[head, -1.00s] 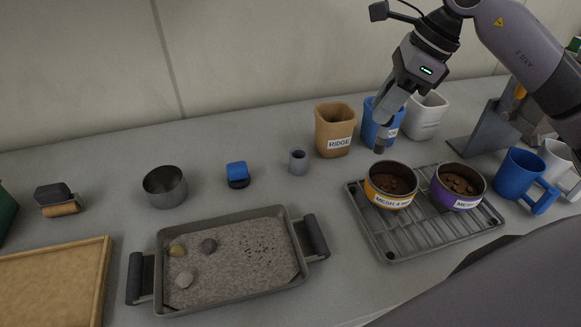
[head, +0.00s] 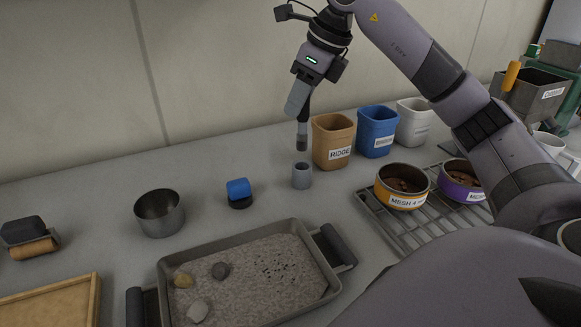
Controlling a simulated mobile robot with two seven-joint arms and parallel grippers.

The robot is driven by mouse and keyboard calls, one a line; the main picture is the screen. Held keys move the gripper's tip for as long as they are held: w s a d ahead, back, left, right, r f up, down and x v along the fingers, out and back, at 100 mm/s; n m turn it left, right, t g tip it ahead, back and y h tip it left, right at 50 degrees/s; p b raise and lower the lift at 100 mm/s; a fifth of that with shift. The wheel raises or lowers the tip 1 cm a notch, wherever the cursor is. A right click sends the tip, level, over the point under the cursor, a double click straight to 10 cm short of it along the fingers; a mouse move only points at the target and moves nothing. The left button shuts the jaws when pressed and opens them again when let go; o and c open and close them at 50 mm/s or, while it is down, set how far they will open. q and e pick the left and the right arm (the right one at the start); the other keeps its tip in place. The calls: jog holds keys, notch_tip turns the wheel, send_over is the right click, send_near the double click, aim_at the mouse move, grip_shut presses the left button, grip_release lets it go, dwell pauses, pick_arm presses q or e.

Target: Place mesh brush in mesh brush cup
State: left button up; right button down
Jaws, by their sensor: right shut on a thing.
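The mesh brush (head: 302,136) is a thin dark stick with a grey lower end, held upright, pointing down. My right gripper (head: 303,112) is shut on its upper part. The small grey cup (head: 301,176), which looks like the mesh brush cup, stands on the counter directly below the brush in the picture. The brush's lower end appears a little above the cup's rim, apart from it. The inside of the cup is mostly hidden. My left gripper is not in view.
A tan RIDGE bin (head: 333,141) stands close right of the cup, with a blue bin (head: 376,131) and a white bin (head: 414,121) beyond. A blue-topped item (head: 239,190) and metal bowl (head: 159,213) are left. A soil tray (head: 250,236) is in front.

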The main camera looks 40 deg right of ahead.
aim_at(303, 132)
notch_tip(303, 132, down, 8)
jog(key=shift+f+b, duration=0.1)
jog(key=shift+b, duration=0.5)
jog(key=shift+f, duration=0.1)
jog(key=c, duration=0.9)
grip_release()
jog(key=shift+o, duration=0.2)
jog(key=p+v, duration=0.2)
jog(key=v, duration=1)
jog(key=shift+s, duration=0.15)
